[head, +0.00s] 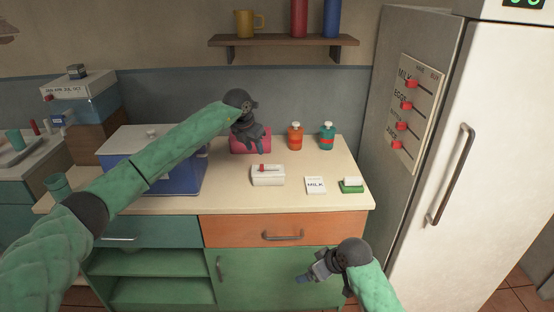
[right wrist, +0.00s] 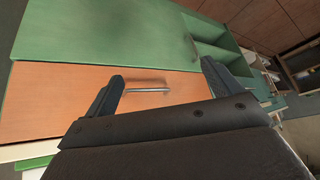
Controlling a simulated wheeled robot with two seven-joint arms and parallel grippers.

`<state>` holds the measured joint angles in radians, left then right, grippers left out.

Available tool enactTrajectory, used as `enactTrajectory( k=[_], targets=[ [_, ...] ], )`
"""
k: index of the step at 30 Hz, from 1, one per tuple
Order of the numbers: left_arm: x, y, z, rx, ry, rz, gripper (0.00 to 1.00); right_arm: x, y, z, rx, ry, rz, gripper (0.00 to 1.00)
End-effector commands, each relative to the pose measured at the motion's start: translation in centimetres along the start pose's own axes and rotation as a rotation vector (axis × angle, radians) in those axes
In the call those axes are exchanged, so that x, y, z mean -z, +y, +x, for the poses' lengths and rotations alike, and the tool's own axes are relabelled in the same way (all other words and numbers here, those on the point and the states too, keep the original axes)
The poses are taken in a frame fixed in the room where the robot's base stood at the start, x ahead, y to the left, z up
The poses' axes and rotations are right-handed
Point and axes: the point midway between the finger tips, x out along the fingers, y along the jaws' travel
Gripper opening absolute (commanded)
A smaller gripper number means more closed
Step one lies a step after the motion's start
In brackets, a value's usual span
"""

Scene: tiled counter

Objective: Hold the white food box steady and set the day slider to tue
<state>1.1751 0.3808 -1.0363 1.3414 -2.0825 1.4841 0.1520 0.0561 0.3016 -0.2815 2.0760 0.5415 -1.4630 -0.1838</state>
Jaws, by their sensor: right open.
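The white food box (head: 268,179) sits on the counter in the head view, with a red slider knob (head: 262,168) on its top near the left end. The day marks are too small to read. My left gripper (head: 257,148) hangs fingers down a little behind and above the box, in front of a pink-red object, apart from the box as far as I can see. Its finger gap does not show clearly. My right gripper (head: 308,276) is low in front of the green cabinet door. Its fingers are apart and empty in the right wrist view (right wrist: 162,82).
A blue container with a white lid (head: 150,145) stands left on the counter (head: 230,205). Orange (head: 295,138) and teal (head: 327,137) bottles stand behind right. A milk card (head: 315,185) and green-white block (head: 352,186) lie right of the box. A fridge (head: 470,130) stands at right.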

Motion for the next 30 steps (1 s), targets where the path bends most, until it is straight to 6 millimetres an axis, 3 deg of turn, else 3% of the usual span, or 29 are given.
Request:
enactTrajectory(
  k=[22,26,30],
  targets=[
    [0.0,0.0,0.0,0.0,0.0,0.0,0.36,18.5,11.9,-6.5,0.029,0.165,-0.21,0.91],
    [0.0,0.0,0.0,0.0,0.0,0.0,0.36,21.3,13.3,-6.3,0.047,0.159,-0.254,0.91],
    [0.0,0.0,0.0,0.0,0.0,0.0,0.36,24.1,14.2,-4.8,0.078,0.126,-0.313,0.91]
  ],
)
